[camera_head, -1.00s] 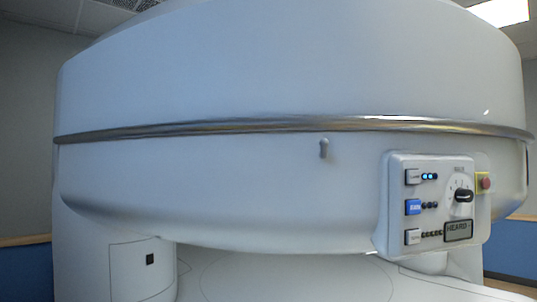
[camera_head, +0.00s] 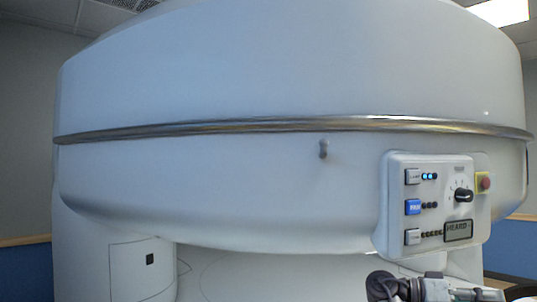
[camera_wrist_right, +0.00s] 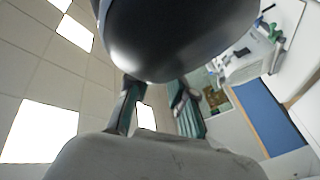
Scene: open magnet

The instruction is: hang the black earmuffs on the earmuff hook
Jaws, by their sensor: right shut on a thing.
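The earmuff hook (camera_head: 323,149) is a small grey peg on the white curved housing, below the metal band. The black earmuffs (camera_head: 380,286) show in part at the bottom right of the head view, below and right of the hook and apart from it. In the right wrist view a dark rounded cup (camera_wrist_right: 175,40) fills the top middle, close to the camera. My right gripper (camera_head: 407,289) is shut on the earmuffs; its two fingers reach up to the cup in the wrist view. The rest of the earmuffs is hidden or out of frame. My left gripper is not in view.
A control panel (camera_head: 433,205) with buttons and a dial juts out right of the hook, above my right gripper. A red stop button (camera_head: 485,183) sits at its right edge. The housing face around and left of the hook is clear.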

